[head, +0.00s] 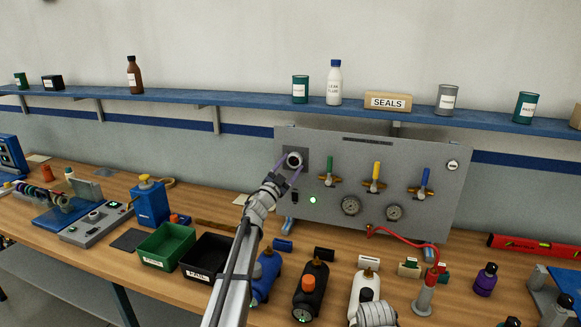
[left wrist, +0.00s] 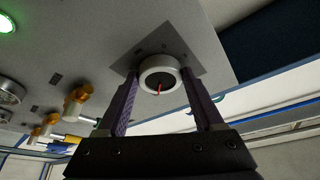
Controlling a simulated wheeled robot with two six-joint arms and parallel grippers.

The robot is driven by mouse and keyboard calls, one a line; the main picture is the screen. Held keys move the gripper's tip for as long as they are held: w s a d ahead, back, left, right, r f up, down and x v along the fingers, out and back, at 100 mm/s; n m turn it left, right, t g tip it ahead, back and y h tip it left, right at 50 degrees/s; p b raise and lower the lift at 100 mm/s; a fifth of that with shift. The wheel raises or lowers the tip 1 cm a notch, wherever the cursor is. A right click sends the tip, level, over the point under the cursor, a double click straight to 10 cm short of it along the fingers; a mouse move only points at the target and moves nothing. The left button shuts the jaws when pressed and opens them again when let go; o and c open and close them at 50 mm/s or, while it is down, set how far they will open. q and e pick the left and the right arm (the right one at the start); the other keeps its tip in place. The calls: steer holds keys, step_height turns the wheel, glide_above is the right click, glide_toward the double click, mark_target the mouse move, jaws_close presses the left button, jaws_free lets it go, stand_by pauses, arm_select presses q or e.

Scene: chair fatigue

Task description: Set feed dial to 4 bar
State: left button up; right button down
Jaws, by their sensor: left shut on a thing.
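The feed dial (head: 294,159) is a round white knob on a dark square plate at the upper left of the grey panel (head: 330,205). My left gripper (head: 291,166) is at the dial, its two purple fingers on either side of it and shut on it. In the left wrist view, the dial (left wrist: 160,69) sits between the fingertips, with a dark centre and a red pointer. The scale marks around the dial are too small to read.
Green, yellow and blue valve handles (head: 376,172) and two gauges (head: 351,206) are to the right of the dial on the panel. A green light (head: 312,200) is lit below it. Bins (head: 167,246) and several bottles crowd the bench in front.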

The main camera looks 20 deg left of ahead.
arm_select(q)
steer(key=o, duration=1.4)
steer(key=b+v, duration=0.2)
steer(key=v, duration=0.6)
steer(key=shift+r, duration=0.15)
